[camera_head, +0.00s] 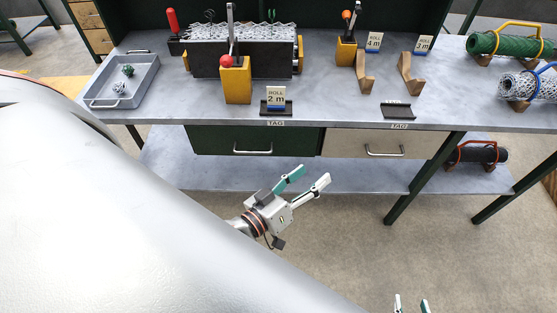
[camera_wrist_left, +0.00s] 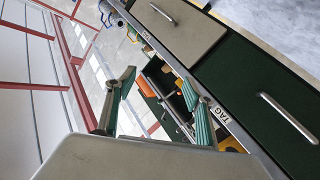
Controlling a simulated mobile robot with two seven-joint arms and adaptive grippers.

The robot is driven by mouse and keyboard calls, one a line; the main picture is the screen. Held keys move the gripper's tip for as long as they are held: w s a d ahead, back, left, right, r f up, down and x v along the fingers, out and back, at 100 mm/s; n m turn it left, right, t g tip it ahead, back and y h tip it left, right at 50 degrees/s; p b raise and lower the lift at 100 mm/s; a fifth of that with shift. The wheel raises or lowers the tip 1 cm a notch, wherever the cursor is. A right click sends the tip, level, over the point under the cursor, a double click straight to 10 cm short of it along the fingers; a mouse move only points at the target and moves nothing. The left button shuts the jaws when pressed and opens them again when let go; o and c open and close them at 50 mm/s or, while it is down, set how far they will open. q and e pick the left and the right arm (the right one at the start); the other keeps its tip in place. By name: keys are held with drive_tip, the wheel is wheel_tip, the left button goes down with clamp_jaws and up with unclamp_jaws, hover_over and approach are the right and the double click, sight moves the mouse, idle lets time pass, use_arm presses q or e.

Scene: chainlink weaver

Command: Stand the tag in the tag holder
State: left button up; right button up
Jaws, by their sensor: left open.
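A white and blue tag marked "ROLL 2 m" (camera_head: 276,96) stands upright at the black tag holder (camera_head: 285,110) near the front edge of the bench, left of centre; it appears seated in it. A second black tag holder (camera_head: 398,110) to the right is empty. Two more tags, a "4 m" tag (camera_head: 374,42) and a "2 m" tag (camera_head: 424,43), stand at the back right. My left gripper (camera_head: 307,176) is open and empty, in front of the bench below the drawers; its open fingers also show in the left wrist view (camera_wrist_left: 160,82). My right gripper (camera_head: 411,304) shows only parted fingertips at the bottom edge.
A grey tray (camera_head: 98,101) with small balls of wire lies at the left. A yellow block with a red-knobbed lever (camera_head: 236,85) stands left of the tag. Wooden cradles (camera_head: 410,78) and mesh rolls (camera_head: 508,44) are at the right. Drawers (camera_head: 255,141) line the bench front.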

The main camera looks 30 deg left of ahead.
use_arm(q)
drive_tip(key=s+a+f+m+g, duration=0.1)
drive_tip(key=s+f+m+g, duration=0.2)
drive_tip(key=s+f, duration=0.2)
drive_tip(key=s+a+f+m+g+y, duration=0.1)
drive_tip(key=s+f+m+g, duration=0.2)
drive_tip(key=f, duration=0.9)
drive_tip(key=shift+s+a+f+m, duration=0.2)
drive_tip(key=shift+s+a+m, duration=0.2)
drive_tip(key=shift+s+m, duration=0.4)
